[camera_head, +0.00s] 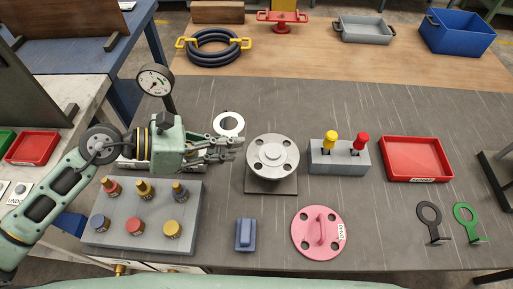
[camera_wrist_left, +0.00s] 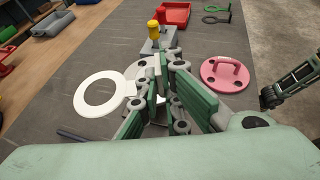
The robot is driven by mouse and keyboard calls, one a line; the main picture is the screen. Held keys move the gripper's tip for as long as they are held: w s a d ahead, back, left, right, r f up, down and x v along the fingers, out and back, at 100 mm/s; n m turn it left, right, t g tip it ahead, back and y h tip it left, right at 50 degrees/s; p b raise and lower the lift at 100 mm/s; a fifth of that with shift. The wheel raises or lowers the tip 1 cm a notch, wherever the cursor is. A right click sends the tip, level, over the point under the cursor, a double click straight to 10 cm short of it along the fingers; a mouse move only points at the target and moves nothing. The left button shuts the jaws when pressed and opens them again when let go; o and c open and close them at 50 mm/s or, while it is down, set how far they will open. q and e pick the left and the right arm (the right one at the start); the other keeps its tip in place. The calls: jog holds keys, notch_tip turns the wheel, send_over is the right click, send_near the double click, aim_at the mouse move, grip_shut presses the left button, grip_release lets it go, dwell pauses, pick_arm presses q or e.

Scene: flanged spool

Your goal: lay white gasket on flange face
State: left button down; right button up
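The white gasket (camera_head: 229,123) is a flat ring, seen just behind my left fingertips and left of the flange; it looks large and close in the left wrist view (camera_wrist_left: 82,98). My left gripper (camera_head: 238,143) appears shut on the gasket's edge or tab; the fingers (camera_wrist_left: 157,78) partly hide the contact. The grey flanged spool (camera_head: 272,157) stands upright on a dark square base, right of the fingertips, its round face bare with bolt holes and a raised centre. In the left wrist view, the fingers partly cover the flange. My right gripper (camera_wrist_left: 270,97) shows small at the right edge of that view, its opening unclear.
A grey block (camera_head: 145,215) with several coloured pegs lies below my left arm. A holder with yellow and red tools (camera_head: 340,160), a red tray (camera_head: 416,158), a pink handled cover (camera_head: 318,232) and a blue block (camera_head: 245,235) surround the spool. A dial gauge (camera_head: 155,80) stands behind my wrist.

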pick_arm(q)
jog(key=s+d+f+m+g, duration=0.1)
jog(key=s+d+m+g, duration=0.15)
jog(key=d, duration=0.55)
notch_tip(320, 180, down, 7)
jog(key=m+g+b, duration=0.1)
jog(key=b, duration=0.1)
jog(key=shift+w+d+g+b, duration=0.2)
jog(key=shift+d+g+b, duration=0.1)
jog(key=shift+d+g, duration=0.1)
pick_arm(e)
jog(key=s+f, duration=0.1)
jog(key=s+d, duration=0.1)
jog(key=s+d+f, duration=0.1)
jog(key=s, duration=0.1)
jog(key=shift+d+f, duration=0.1)
jog(key=shift+f, duration=0.2)
pick_arm(q)
jog(key=shift+r+h, duration=0.15)
jog(key=shift+h, duration=0.15)
pick_arm(e)
jog(key=shift+w, duration=0.25)
pick_arm(q)
jog(key=shift+b, duration=0.3)
pick_arm(e)
jog(key=shift+w+f, duration=0.1)
jog(key=shift+f, duration=0.2)
jog(key=shift+a, duration=0.25)
